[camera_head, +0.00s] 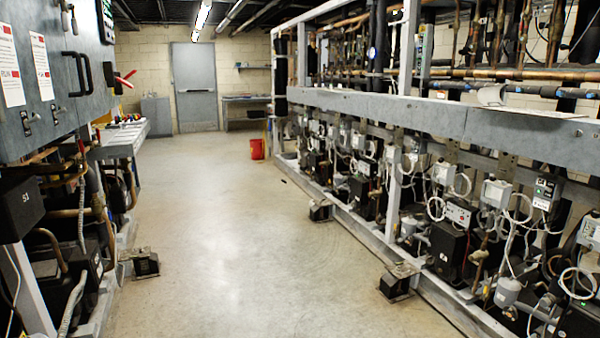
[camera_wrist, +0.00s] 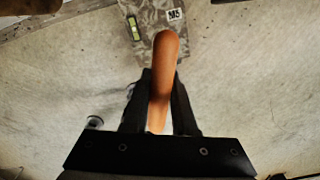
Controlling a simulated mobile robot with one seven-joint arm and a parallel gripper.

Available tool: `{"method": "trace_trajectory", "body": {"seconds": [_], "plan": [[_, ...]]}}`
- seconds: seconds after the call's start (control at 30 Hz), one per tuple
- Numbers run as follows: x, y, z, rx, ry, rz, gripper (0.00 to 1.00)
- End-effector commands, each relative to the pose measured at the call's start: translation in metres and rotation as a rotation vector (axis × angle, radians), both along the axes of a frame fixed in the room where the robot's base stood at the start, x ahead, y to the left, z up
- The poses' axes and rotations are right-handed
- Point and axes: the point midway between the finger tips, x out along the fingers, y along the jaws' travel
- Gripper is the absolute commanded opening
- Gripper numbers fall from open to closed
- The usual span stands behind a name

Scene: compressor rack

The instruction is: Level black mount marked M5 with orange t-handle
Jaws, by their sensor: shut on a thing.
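In the wrist view my gripper (camera_wrist: 160,82) is shut on the orange t-handle (camera_wrist: 165,55), whose bar runs between the two dark fingers. Just beyond it is the worn metal top plate of the mount marked M5 (camera_wrist: 147,48), with a white M5 tag (camera_wrist: 174,14) and a yellow-green bubble vial (camera_wrist: 133,28). The bubble's position is too small to read. The handle's lower end is hidden, so I cannot tell whether it touches the mount. My gripper is not in the head view.
In the head view, dark floor mounts stand by the right rack (camera_head: 398,282), farther along it (camera_head: 320,210) and by the left rack (camera_head: 142,263); their marks are unreadable. The concrete aisle (camera_head: 230,240) between is clear. A red bucket (camera_head: 257,149) stands farther back.

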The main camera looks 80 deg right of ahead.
Motion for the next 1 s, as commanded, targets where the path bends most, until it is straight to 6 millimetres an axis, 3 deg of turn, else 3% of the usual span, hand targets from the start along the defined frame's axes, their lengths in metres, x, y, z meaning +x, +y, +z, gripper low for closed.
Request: {"method": "trace_trajectory", "body": {"seconds": [0.37,1.0], "plan": [[0.0,0.002,0.001,0.0,0.0,0.001,0.0],[-0.009,0.086,0.035,0.0,-0.001,0.002,0.0]]}}
